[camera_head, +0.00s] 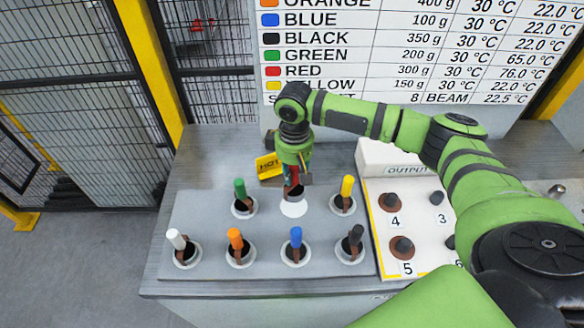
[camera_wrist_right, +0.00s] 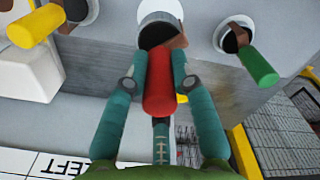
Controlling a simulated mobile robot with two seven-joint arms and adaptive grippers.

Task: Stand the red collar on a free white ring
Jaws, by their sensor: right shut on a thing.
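My right gripper (camera_head: 293,168) is shut on the red collar (camera_head: 292,192), above the back middle of the grey plate. In the right wrist view the red handle (camera_wrist_right: 160,85) is between the two teal fingers (camera_wrist_right: 158,80). The collar's dark, brown-edged end is at a white ring (camera_wrist_right: 158,18). This ring (camera_head: 293,209) also shows in the head view, just below the collar, with no other collar on it. The collar partly covers the ring, so I cannot tell whether they touch. My left gripper is not in view.
Collars stand on the other white rings: green (camera_head: 240,190) and yellow (camera_head: 346,187) on either side, white (camera_head: 176,240), orange (camera_head: 236,240), blue (camera_head: 296,238) and black (camera_head: 355,236) in front. A yellow sign (camera_head: 268,167) stands behind. The output panel (camera_head: 430,215) is at right.

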